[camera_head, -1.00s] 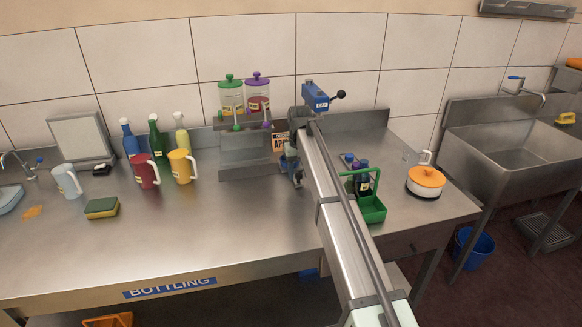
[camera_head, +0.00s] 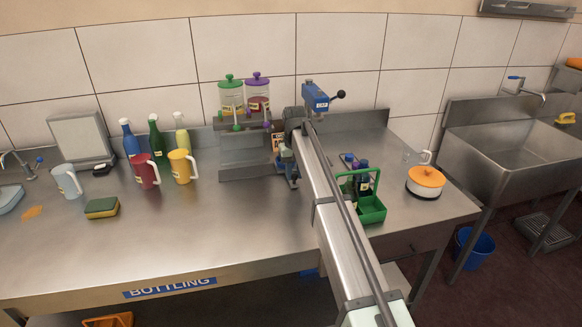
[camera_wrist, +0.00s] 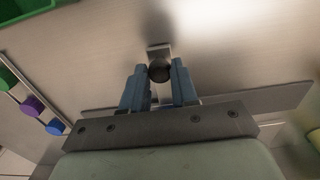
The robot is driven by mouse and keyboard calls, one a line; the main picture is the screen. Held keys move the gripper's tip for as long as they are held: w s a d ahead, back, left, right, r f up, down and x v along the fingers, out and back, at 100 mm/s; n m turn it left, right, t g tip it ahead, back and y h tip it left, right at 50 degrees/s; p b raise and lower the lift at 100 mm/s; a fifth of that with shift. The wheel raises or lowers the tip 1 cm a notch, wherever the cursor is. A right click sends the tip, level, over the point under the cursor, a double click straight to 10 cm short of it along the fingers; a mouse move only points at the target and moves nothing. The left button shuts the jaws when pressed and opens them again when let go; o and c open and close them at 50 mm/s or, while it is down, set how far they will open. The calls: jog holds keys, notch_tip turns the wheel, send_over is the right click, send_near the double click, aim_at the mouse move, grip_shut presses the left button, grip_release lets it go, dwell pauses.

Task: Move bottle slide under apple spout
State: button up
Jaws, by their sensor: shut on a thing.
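My gripper (camera_wrist: 159,76) has its two blue fingers shut on a dark round knob (camera_wrist: 159,68), which stands on a small metal plate in the wrist view. I take the knob to be the bottle slide's handle, but the rest of the slide is hidden. In the head view my gripper (camera_head: 291,180) is low over the bench, right of the steel dispenser stand (camera_head: 245,160). On the stand are a green-lidded jar (camera_head: 231,98) and a purple-lidded jar (camera_head: 257,98), with a green spout (camera_head: 236,127) and a purple spout (camera_head: 267,125). An orange sign (camera_head: 278,143) is partly covered by my arm.
Jugs and bottles stand left of the stand.

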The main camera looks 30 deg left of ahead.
jog(key=shift+s+a, duration=6.2)
jog(key=o, duration=0.9)
jog(key=shift+o, duration=0.2)
notch_tip(320, 180, up, 14)
jog(key=shift+f, duration=0.1)
